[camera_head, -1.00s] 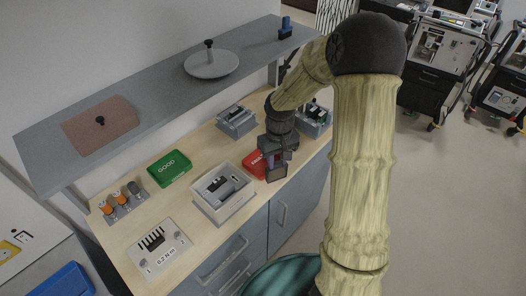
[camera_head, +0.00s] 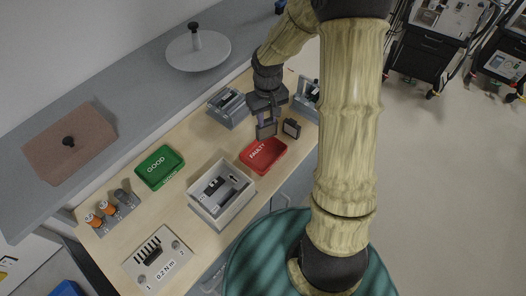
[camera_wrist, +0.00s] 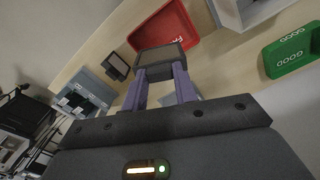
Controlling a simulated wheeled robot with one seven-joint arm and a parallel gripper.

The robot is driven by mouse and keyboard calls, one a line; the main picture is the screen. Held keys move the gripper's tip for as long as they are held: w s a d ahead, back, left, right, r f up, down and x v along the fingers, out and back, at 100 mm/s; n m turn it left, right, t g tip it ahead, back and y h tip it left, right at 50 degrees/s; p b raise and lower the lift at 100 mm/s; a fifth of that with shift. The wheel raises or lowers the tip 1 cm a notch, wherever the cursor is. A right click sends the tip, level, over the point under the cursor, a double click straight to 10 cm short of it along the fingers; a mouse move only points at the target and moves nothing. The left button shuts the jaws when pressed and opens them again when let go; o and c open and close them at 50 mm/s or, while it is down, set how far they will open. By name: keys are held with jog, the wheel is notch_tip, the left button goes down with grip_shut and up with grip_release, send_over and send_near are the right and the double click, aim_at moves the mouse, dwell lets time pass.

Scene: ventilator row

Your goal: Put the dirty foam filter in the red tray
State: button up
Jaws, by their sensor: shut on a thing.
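My gripper (camera_head: 266,118) is shut on a dark, square foam filter (camera_wrist: 160,58) with a brownish-grey face. In the wrist view the filter sits across the tips of the two purple fingers. In the head view my gripper is just behind the red tray (camera_head: 263,155), which is labelled FAULTY and looks empty. The tray also shows beyond the filter in the wrist view (camera_wrist: 165,30). A second, similar dark square piece (camera_head: 291,128) stands on the bench to the right of my gripper, also seen in the wrist view (camera_wrist: 117,66).
A grey open box (camera_head: 221,193) stands left of the red tray, and a green GOOD tray (camera_head: 160,167) lies farther left. Blue-grey holders (camera_head: 229,107) stand at the back. A shelf (camera_head: 110,95) overhangs the bench's rear. Bare wood shows between trays.

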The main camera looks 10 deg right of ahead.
aim_at(267, 137)
jog(key=shift+s, duration=0.1)
jog(key=shift+s+f, duration=0.15)
jog(key=shift+f, duration=0.05)
jog(key=f, duration=0.1)
jog(key=f+p, duration=0.1)
jog(key=f, duration=0.3)
jog(key=shift+w+f, duration=0.2)
jog(key=shift+w, duration=0.05)
jog(key=shift+s+a, duration=0.15)
jog(key=shift+s, duration=0.1)
jog(key=shift+w+f+p, duration=0.1)
jog(key=shift+f+p, duration=0.5)
jog(key=shift+f, duration=1.5)
jog(key=shift+f+b, duration=0.3)
jog(key=shift+f, duration=0.3)
